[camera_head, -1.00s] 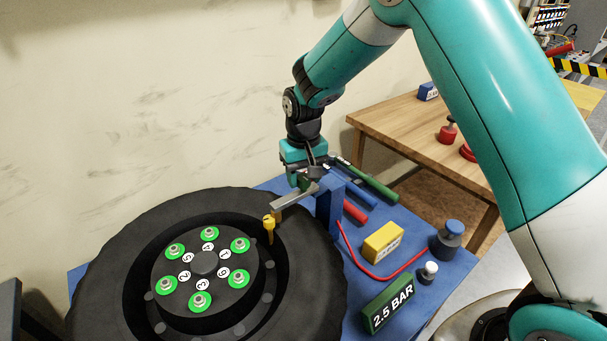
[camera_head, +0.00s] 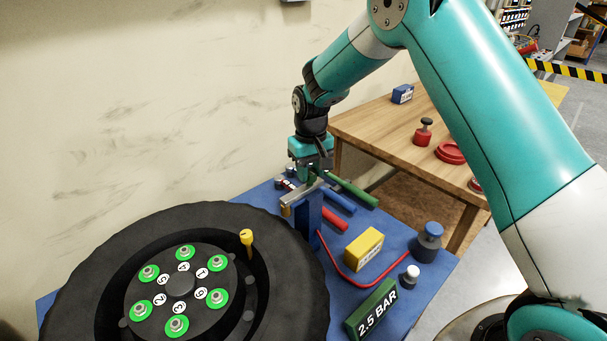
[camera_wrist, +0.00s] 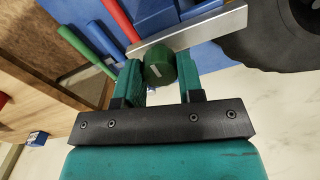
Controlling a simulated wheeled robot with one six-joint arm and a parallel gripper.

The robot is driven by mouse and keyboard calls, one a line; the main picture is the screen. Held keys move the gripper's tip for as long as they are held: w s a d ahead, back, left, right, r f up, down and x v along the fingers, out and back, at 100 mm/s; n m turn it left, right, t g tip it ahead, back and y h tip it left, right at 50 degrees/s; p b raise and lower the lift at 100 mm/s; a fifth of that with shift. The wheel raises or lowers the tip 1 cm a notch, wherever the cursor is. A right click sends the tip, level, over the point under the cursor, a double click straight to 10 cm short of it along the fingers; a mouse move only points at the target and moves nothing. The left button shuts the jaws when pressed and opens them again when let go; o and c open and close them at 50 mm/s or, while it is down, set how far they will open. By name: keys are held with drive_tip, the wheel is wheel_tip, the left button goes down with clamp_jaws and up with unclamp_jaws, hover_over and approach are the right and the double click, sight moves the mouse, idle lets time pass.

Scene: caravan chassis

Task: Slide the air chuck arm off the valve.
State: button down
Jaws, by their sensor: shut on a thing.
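The air chuck arm (camera_head: 300,193) is a grey bar over the top of a blue post (camera_head: 308,213). Its brass-coloured tip (camera_head: 285,209) hangs apart from the yellow valve (camera_head: 247,238), up and to the right of it in the head view. The valve stands upright at the wheel rim. My gripper (camera_head: 314,174) is above the bar, shut on the bar's green knob (camera_wrist: 160,67). In the wrist view the knob sits between both fingers, with the grey bar (camera_wrist: 190,34) beyond it. The bar's pivot is partly hidden.
The black tyre (camera_head: 285,270) lies on the blue bench (camera_head: 410,290). A yellow block (camera_head: 364,248), a green 2.5 BAR sign (camera_head: 372,310) and a red hose (camera_head: 360,280) are at right. Coloured bars lie behind the post. A wooden table (camera_head: 390,135) stands beyond.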

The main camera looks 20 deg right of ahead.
drive_tip(key=shift+w+d, duration=0.15)
drive_tip(key=shift+d, duration=0.1)
drive_tip(key=c, duration=0.8)
unclamp_jaws()
drive_tip(key=shift+d, duration=0.1)
drive_tip(key=shift+o, duration=0.2)
drive_tip(key=shift+r, duration=0.25)
wheel_tip(320, 180, up, 17)
drive_tip(key=b, duration=0.2)
drive_tip(key=shift+b, duration=0.4)
drive_tip(key=s+a+f+n+y, duration=0.1)
drive_tip(key=s+a, duration=0.2)
drive_tip(key=s, duration=0.8)
drive_tip(key=s+a+n+y, duration=0.1)
drive_tip(key=s+a+n, duration=0.1)
drive_tip(key=s, duration=1)
drive_tip(key=s+a+f+n+y, duration=0.1)
drive_tip(key=s+a+n+y, duration=0.1)
drive_tip(key=s, duration=0.9)
drive_tip(key=shift+s+a+f, duration=0.2)
drive_tip(key=shift+a+f, duration=0.1)
drive_tip(key=shift+a, duration=0.5)
